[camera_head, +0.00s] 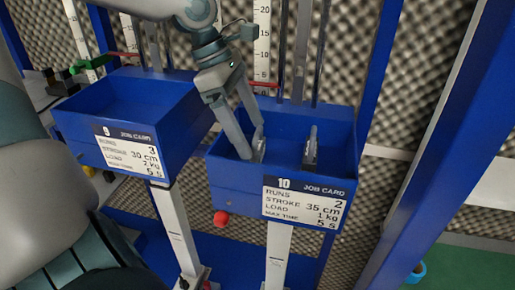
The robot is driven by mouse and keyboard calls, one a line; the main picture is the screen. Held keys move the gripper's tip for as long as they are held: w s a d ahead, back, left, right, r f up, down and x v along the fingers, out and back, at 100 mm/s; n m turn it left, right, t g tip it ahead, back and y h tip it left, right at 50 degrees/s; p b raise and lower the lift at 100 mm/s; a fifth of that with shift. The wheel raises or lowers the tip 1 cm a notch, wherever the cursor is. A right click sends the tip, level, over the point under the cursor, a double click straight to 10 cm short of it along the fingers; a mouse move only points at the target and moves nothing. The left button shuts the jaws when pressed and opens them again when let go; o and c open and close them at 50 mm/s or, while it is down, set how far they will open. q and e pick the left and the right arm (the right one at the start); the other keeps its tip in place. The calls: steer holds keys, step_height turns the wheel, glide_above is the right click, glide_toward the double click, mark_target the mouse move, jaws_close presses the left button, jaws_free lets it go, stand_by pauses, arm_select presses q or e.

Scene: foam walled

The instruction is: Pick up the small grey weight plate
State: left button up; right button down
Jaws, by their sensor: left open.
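My left gripper (253,138) comes down from the top and reaches into the blue bin (225,182) marked 10. Its two fingers are apart. A small grey plate-like piece (260,149) shows at the fingertips, partly hidden by them; I cannot tell whether they touch it. A second thin grey plate (312,143) stands upright in a dark holder in the right half of the same bin, clear of the gripper. I cannot tell their sizes apart surely. My right gripper is not in view.
Another blue bin (185,132), with a job card on its front, stands to the left and looks empty. Metal rods and a scale (262,45) rise behind the bins. A blue post (425,150) stands at the right. A red knob (221,218) sits below bin 10.

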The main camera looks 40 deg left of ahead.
arm_select(q)
steer(key=shift+p+x, duration=0.9)
steer(key=shift+x, duration=1.5)
steer(key=shift+s+d, duration=0.1)
steer(key=shift+s, duration=0.05)
steer(key=shift+c, duration=0.2)
steer(key=c, duration=1.5)
